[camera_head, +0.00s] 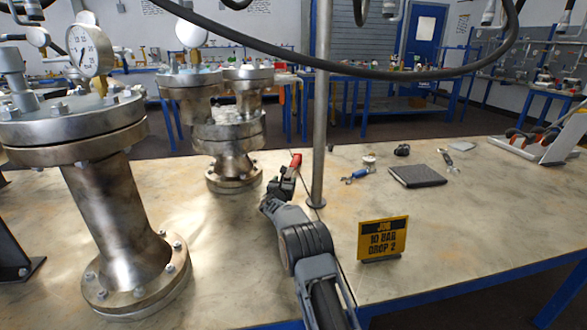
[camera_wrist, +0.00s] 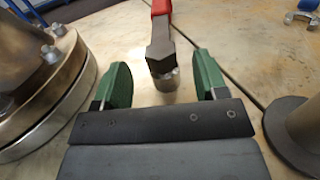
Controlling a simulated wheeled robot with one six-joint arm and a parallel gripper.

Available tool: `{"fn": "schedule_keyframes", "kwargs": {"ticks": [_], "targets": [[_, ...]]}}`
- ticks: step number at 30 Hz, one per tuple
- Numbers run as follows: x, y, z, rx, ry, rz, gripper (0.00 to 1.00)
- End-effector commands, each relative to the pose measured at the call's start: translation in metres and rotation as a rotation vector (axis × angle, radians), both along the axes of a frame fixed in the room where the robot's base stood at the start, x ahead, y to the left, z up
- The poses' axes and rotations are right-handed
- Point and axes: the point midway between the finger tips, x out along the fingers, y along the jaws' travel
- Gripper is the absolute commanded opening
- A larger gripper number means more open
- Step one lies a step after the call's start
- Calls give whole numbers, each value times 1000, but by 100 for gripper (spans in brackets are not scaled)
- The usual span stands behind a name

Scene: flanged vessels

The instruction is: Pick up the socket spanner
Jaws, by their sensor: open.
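The socket spanner (camera_wrist: 161,48) has a red handle, a dark head and a silver socket end. In the wrist view it lies at the top centre, its handle running out of the frame at the top. Its red handle (camera_head: 296,160) shows in the head view just past my gripper (camera_head: 281,187). My gripper is open in the wrist view (camera_wrist: 162,72), with one green pad on each side of the spanner's head end. Gaps show between the pads and the spanner. In the head view my gripper hides most of the spanner's head.
A metal post (camera_head: 321,110) stands close right of my gripper. A flanged vessel (camera_head: 235,140) stands close on the left; a larger one with a gauge (camera_head: 115,210) is nearer. A yellow sign (camera_head: 383,238), blue-ended spanner (camera_head: 356,175) and dark pad (camera_head: 417,176) are right.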

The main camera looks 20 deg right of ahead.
Motion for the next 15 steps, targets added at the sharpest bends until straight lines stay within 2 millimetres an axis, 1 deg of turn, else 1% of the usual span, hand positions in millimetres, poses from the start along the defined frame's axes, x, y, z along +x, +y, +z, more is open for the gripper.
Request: {"fn": "schedule_keyframes", "kwargs": {"ticks": [3,6,15], "targets": [[12,-9,-2,0,-1,1,66],[19,-13,-1,1,-1,-2,66],[29,-20,0,-1,-1,1,66]]}}
